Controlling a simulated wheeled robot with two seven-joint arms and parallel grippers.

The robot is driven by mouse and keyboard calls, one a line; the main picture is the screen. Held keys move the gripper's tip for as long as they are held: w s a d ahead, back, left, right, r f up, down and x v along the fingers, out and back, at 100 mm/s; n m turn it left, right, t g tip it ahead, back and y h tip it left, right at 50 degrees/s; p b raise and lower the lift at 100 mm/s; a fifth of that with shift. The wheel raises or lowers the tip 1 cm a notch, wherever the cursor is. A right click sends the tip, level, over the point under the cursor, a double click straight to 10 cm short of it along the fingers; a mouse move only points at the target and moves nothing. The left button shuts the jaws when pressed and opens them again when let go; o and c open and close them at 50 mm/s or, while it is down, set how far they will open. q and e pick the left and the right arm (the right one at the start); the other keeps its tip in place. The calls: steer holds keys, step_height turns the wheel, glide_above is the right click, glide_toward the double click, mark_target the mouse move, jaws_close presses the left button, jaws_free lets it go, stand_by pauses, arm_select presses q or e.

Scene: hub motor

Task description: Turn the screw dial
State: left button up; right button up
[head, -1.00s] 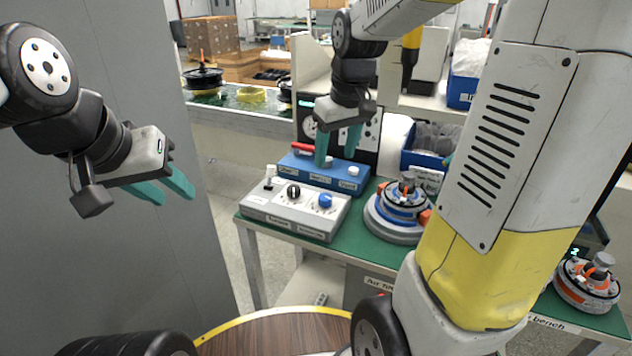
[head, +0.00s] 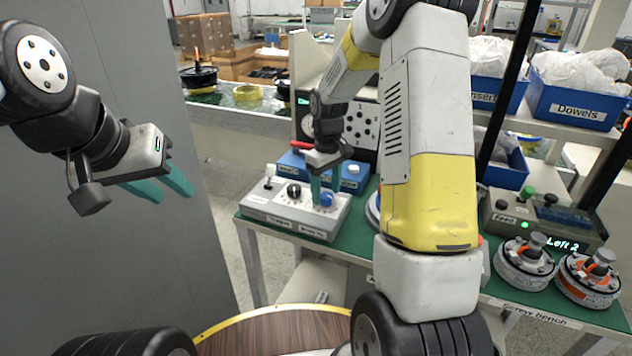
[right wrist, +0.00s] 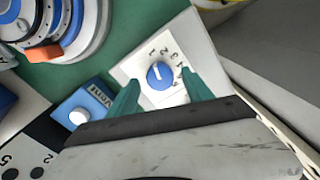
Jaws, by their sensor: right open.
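The grey control box (head: 268,210) on the green bench has a blue dial (head: 327,199), a black dial (head: 294,189) and a small lever (head: 270,171). In the right wrist view, numbers stand around the blue dial (right wrist: 160,75) and it carries a white pointer mark. My right gripper (head: 325,190) is over the blue dial, open, with one finger (right wrist: 128,98) and the other (right wrist: 194,83) on either side of it. I cannot tell whether they touch it. The dial labels are too small to read. My left gripper (head: 176,195) is open and empty, off to the left.
A blue box (head: 352,177) with a white knob is just behind the control box. A motor hub (head: 370,210) stands right of it, mostly hidden by my right arm. Two more hubs (head: 526,262) (head: 588,280) and a display unit (head: 548,216) are at the right.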

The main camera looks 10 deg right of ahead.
steer(key=shift+f, duration=0.6)
steer(key=shift+c, duration=0.2)
jaws_close()
